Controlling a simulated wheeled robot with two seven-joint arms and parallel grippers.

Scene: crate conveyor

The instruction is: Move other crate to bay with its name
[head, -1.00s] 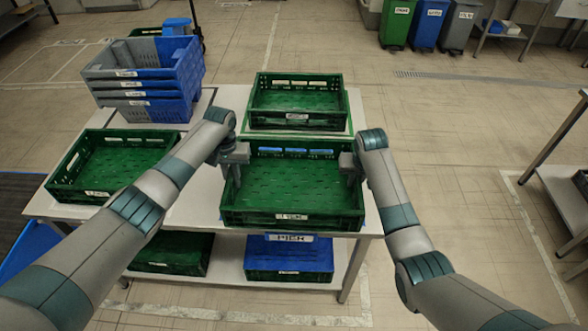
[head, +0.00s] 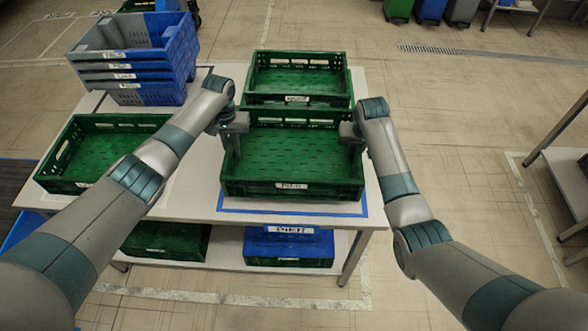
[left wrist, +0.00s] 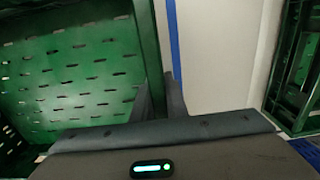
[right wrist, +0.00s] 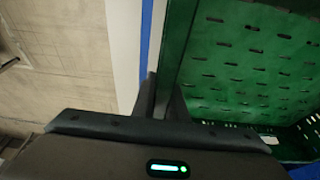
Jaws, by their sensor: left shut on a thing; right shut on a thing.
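A green crate (head: 291,190) with a white front label, too blurred to read, is between my two grippers in the head view. My left gripper (head: 235,143) is shut on its left wall and my right gripper (head: 351,135) on its right wall. The crate looks level and empty. A blue taped outline (head: 290,213) shows on the table in front of it; I cannot tell whether the crate is clear of the tabletop. The gripped walls also show in the left wrist view (left wrist: 148,45) and the right wrist view (right wrist: 178,40).
Another green crate (head: 297,100) stands directly behind the held one. A third green crate (head: 62,187) is at the table's left, partly behind my left arm. A stack of grey-blue crates (head: 140,95) stands back left. Green (head: 165,252) and blue (head: 289,250) crates are on the lower shelf.

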